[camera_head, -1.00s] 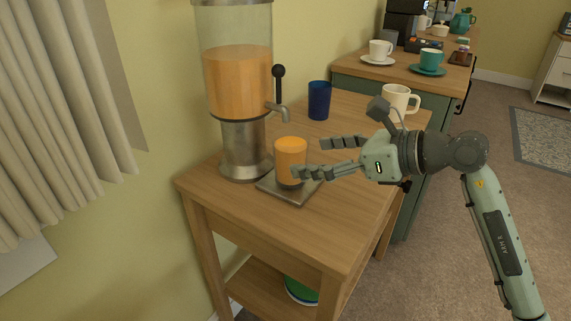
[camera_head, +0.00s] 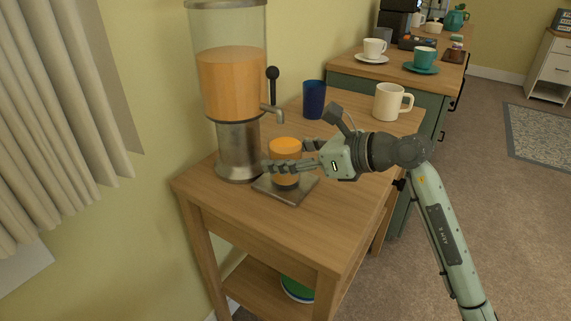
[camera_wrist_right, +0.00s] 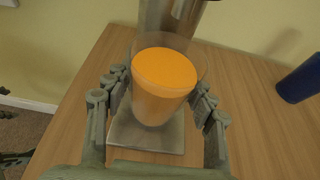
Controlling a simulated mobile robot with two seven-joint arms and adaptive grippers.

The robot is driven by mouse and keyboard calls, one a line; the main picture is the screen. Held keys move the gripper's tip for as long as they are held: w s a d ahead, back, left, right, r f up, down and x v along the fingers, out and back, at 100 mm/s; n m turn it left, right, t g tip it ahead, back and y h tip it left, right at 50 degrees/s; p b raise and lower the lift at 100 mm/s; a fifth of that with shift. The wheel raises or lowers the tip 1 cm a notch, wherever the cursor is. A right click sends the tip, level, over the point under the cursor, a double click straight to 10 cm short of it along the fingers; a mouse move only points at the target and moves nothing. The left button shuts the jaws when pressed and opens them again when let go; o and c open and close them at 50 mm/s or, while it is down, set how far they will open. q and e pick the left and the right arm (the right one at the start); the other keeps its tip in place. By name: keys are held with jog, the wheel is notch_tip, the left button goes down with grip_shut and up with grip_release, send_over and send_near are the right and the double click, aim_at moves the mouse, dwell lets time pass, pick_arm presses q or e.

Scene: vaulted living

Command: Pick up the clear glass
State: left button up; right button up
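The clear glass (camera_head: 286,147), full of orange juice, stands upright on the grey metal drip plate (camera_head: 272,191) below the dispenser's tap. My right gripper (camera_head: 283,163) is open with its fingers around the glass, one on the near side; the far finger is mostly hidden. My left gripper is not in view.
The juice dispenser (camera_head: 237,90) stands just behind the glass, its tap (camera_head: 275,111) above it. A blue cup (camera_head: 314,99) and a cream mug (camera_head: 390,101) stand farther back. The front of the wooden table (camera_head: 270,228) is clear.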

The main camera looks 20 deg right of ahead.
jog(key=c, duration=0.7)
jog(key=shift+c, duration=0.7)
jog(key=shift+r, duration=0.15)
jog(key=shift+r, duration=0.25)
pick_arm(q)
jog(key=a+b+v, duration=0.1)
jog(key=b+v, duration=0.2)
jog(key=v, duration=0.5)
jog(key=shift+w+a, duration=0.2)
pick_arm(e)
jog(key=s+d, duration=0.3)
jog(key=s, duration=0.1)
jog(key=s+d, duration=0.4)
jog(key=s, duration=0.1)
jog(key=s+d, duration=0.4)
jog(key=s, duration=0.1)
jog(key=shift+s+r, duration=0.1)
jog(key=shift+r, duration=0.3)
